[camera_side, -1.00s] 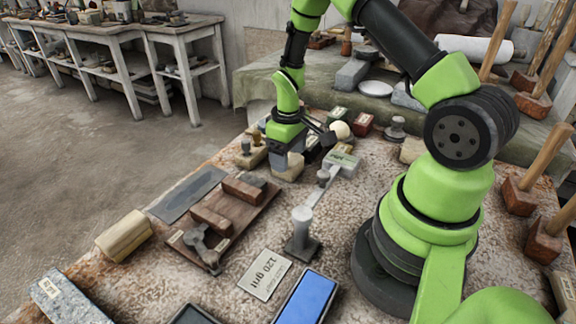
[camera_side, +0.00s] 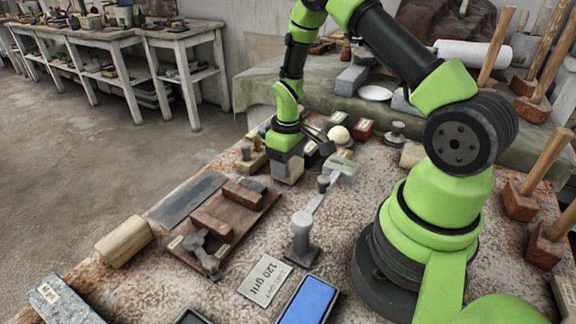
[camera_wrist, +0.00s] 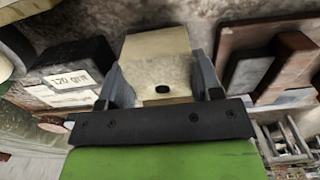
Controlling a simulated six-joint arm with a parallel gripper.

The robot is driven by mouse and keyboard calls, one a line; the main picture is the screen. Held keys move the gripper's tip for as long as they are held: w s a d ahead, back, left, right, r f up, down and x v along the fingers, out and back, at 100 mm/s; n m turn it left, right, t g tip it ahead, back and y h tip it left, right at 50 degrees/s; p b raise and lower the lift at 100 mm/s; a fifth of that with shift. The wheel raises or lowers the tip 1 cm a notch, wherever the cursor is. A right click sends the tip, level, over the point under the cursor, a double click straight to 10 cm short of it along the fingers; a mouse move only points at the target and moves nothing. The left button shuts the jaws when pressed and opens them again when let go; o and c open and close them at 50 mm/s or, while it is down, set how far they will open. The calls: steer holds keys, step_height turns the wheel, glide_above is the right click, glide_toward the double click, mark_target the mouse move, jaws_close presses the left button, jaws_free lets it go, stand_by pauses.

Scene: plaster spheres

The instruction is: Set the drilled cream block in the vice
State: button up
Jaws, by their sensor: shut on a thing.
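The cream block (camera_side: 290,170) is between the fingers of my gripper (camera_side: 285,163), left of centre on the bench in the side view. In the wrist view the cream block (camera_wrist: 157,57) fills the space between both fingers of my gripper (camera_wrist: 160,76), and a dark drilled hole shows on its near face. I cannot tell whether its underside touches the bench. The vice (camera_side: 247,216), a brown base with two reddish-brown jaws and a grey screw handle, lies nearer the camera to the left. The gap between its jaws is empty. In the wrist view the vice (camera_wrist: 232,38) is at the right.
A grey metal plate (camera_side: 187,196) lies left of the vice. A grey-topped post (camera_side: 302,233) stands to its right. Small labelled boxes, including a dark one (camera_wrist: 75,68), and a pale ball (camera_side: 339,134) crowd the bench around my gripper.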

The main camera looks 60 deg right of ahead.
steer(key=r, duration=0.8)
steer(key=shift+w+a+r, duration=0.15)
steer(key=shift+a+r, duration=0.05)
steer(key=shift+r, duration=0.05)
steer(key=w+a+r, duration=0.2)
steer(key=w+a, duration=0.1)
steer(key=a, duration=1.3)
steer(key=shift+a, duration=0.4)
steer(key=shift+f, duration=2.85)
steer(key=shift+w+f, duration=0.1)
steer(key=shift+f, duration=1.4)
steer(key=o, duration=1.2)
